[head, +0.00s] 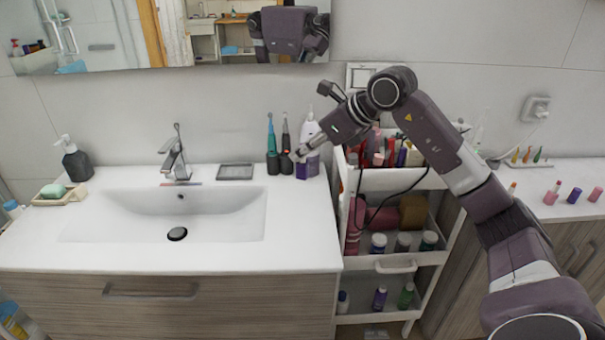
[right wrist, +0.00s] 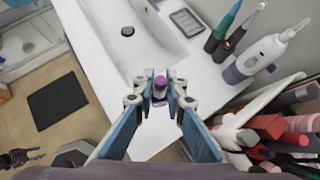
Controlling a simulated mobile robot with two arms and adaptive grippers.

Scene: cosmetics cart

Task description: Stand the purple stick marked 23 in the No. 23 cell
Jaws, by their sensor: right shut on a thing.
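My right gripper (right wrist: 160,90) is shut on a small stick with a purple top (right wrist: 159,80), seen nearly end-on in the right wrist view. In the head view my right gripper (head: 300,154) is over the right end of the sink counter, in front of a white and purple bottle-like device (head: 312,165). The held stick cannot be made out clearly there, and its number is not readable. The white cart (head: 388,180) stands right of the counter with several cosmetics in its top. I cannot tell which cell is No. 23.
Two electric toothbrushes (head: 271,160) stand left of my right gripper, beside a dark tray (head: 235,172). The sink (head: 160,215) fills the counter's middle. A right-hand counter (head: 545,210) holds several small sticks. A dark cable hangs by the cart.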

